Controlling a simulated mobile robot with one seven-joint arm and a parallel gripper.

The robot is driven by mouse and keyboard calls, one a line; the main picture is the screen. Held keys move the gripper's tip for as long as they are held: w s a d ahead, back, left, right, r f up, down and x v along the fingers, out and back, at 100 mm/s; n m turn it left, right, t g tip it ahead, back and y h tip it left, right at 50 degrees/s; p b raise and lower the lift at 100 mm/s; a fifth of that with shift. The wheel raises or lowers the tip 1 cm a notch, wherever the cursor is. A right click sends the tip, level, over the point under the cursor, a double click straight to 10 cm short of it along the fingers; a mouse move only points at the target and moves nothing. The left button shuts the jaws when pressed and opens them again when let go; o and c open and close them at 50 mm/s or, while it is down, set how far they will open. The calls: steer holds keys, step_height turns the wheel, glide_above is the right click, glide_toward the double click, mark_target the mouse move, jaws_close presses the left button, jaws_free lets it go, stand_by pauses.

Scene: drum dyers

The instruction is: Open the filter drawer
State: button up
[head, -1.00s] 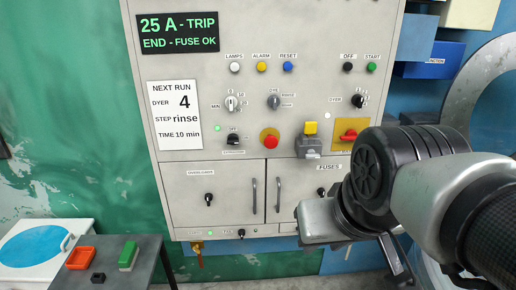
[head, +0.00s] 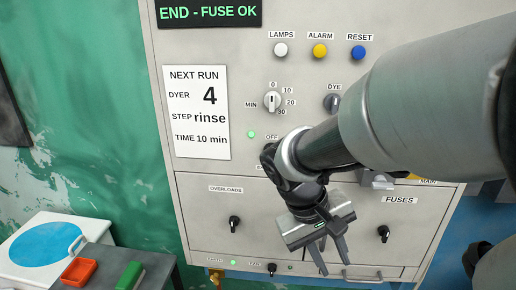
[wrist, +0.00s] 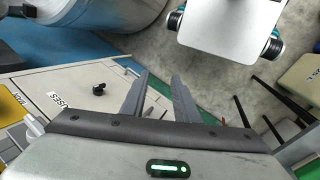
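On the lower edge of the grey cabinet (head: 300,182), in the head view, a thin horizontal bar handle (head: 362,278) sits at the right of the bottom strip. I cannot read a filter label there, so I cannot tell if it is the filter drawer's. My gripper (head: 333,270) points down in front of the cabinet's lower doors, just left of that handle. Its two fingers are apart, with nothing seen held. In the wrist view my gripper (wrist: 159,75) shows the same gap, and a thin bar shows behind the fingers. My arm hides part of the cabinet's middle.
An overloads knob (head: 234,222) and a fuses knob (head: 383,233) stand out from the cabinet doors. A small knob (head: 271,269) is on the bottom strip. At lower left are a white box with a blue disc (head: 42,243), an orange tray (head: 79,271) and a green block (head: 130,275).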

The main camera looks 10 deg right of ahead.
steer(key=w+d+f+n+g+h+b, duration=0.1)
steer(key=w+d+f+h+b, duration=0.15)
steer(key=f, duration=0.55)
steer(key=w+d+f+n+g+h+b, duration=0.1)
steer(key=w+f+h+b, duration=0.25)
steer(key=f, duration=0.35)
steer(key=n+t+h+b, duration=0.4)
steer(key=n+h+b, duration=0.1)
steer(key=b, duration=0.1)
glide_toward(359, 282)
steer(key=b+x, duration=0.2)
steer(key=x, duration=0.9)
steer(key=shift+f, duration=0.1)
jaws_close()
